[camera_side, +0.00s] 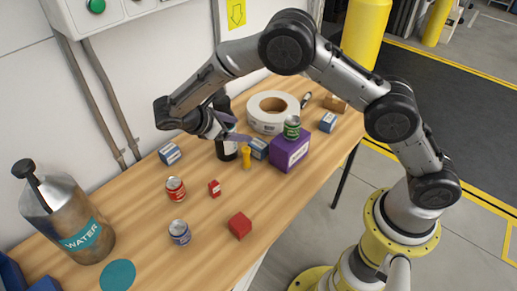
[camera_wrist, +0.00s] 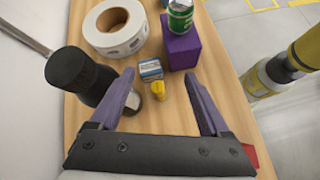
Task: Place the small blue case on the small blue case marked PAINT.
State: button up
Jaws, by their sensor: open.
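Three small blue-and-white cases show in the side view, and their lettering is too small to read. One blue case (camera_side: 170,154) lies near the wall at left. A second blue case (camera_side: 260,148) stands against the purple box, and it also shows in the wrist view (camera_wrist: 150,70). A third blue case (camera_side: 328,122) is near the table's right edge. I cannot tell which is marked PAINT. My gripper (camera_side: 240,128) is open and empty above the table. In the wrist view, the second case appears between the spread purple fingers (camera_wrist: 159,76), beyond their tips.
A purple box (camera_side: 290,152) carries a green can (camera_side: 292,127). A white tape roll (camera_side: 273,111) lies behind. Cans, red blocks and a WATER jug (camera_side: 67,222) are toward the front left.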

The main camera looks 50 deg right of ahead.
aim_at(254, 148)
jog(key=a+f+n+h, duration=0.1)
jog(key=f, duration=0.2)
jog(key=w+a+f+n+h, duration=0.1)
jog(key=f, duration=0.3)
jog(key=w+a+f+n+t+h, duration=0.1)
jog(key=f, duration=0.3)
jog(key=shift+a+n, duration=0.3)
jog(key=shift+n, duration=0.1)
jog(key=shift+f+h, duration=0.25)
jog(key=shift+h, duration=0.05)
jog(key=x, duration=1.3)
jog(key=shift+d, duration=0.35)
jog(key=c, duration=1.2)
jog(key=shift+r, duration=0.15)
